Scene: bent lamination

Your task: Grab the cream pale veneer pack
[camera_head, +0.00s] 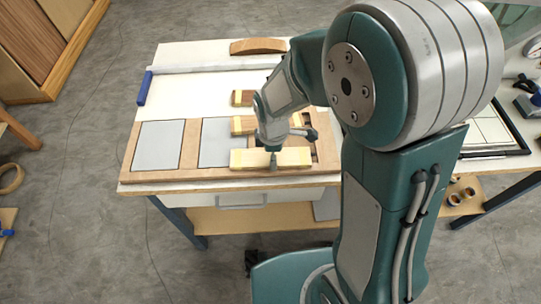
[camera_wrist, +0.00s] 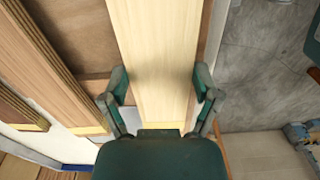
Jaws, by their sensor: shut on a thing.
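The cream pale veneer pack (camera_head: 290,157) is a long flat block lying near the front edge of the wooden tray on the table. In the wrist view the pack (camera_wrist: 155,60) runs up from between my fingers, with a yellow band at its near end. My gripper (camera_head: 273,162) points down over the pack in the head view. In the wrist view my gripper (camera_wrist: 160,90) has one finger on each side of the pack, shut on it. Whether the pack is lifted off the tray is hard to tell.
The wooden tray (camera_head: 190,137) has grey panels (camera_head: 160,146) at left. Other wood packs with yellow ends, such as one (camera_head: 242,125), lie behind. A curved wood piece (camera_head: 258,46) lies at the back, a blue-handled bar (camera_head: 145,88) at left. A framed panel (camera_head: 490,128) is at right.

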